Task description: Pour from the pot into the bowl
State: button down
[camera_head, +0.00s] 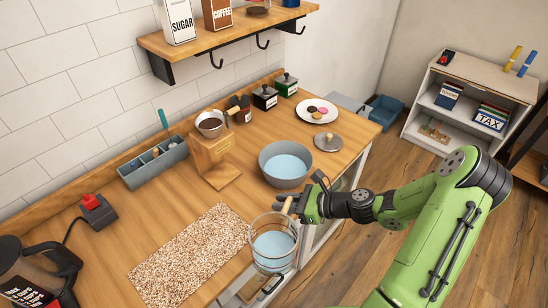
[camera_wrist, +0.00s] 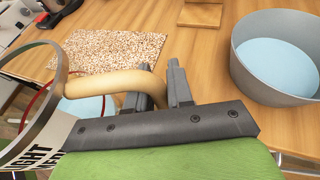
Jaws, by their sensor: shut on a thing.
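The pot (camera_head: 273,262) is a clear glass vessel with light-blue liquid and a pale wooden handle. It hangs near the front edge of the counter, close to upright. My gripper (camera_head: 296,206) is shut on the handle, which shows in the wrist view (camera_wrist: 115,82) running to the jaws (camera_wrist: 168,88). The bowl (camera_head: 282,183) is grey and round and stands on the counter behind the pot. Light-blue liquid covers its inside. In the wrist view the bowl (camera_wrist: 262,90) is at the right, apart from the pot. The pot's far side is partly cut off there.
A speckled mat (camera_head: 190,255) lies left of the pot. A wooden stand (camera_head: 215,160) with a metal cup is left of the bowl. A grey lid (camera_head: 327,141) and a plate of cookies (camera_head: 317,117) are behind. A shelf (camera_head: 225,30) hangs above.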

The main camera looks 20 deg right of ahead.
aim_at(285, 166)
jog(key=l+u, duration=0.65)
jog(key=u, duration=0.2)
jog(key=l+u, duration=0.4)
jog(key=k+l+u, duration=0.1)
jog(key=l+u, duration=0.15)
jog(key=u, duration=0.2)
jog(key=k+l+u, duration=0.1)
jog(key=l+u, duration=0.15)
jog(key=u, duration=0.15)
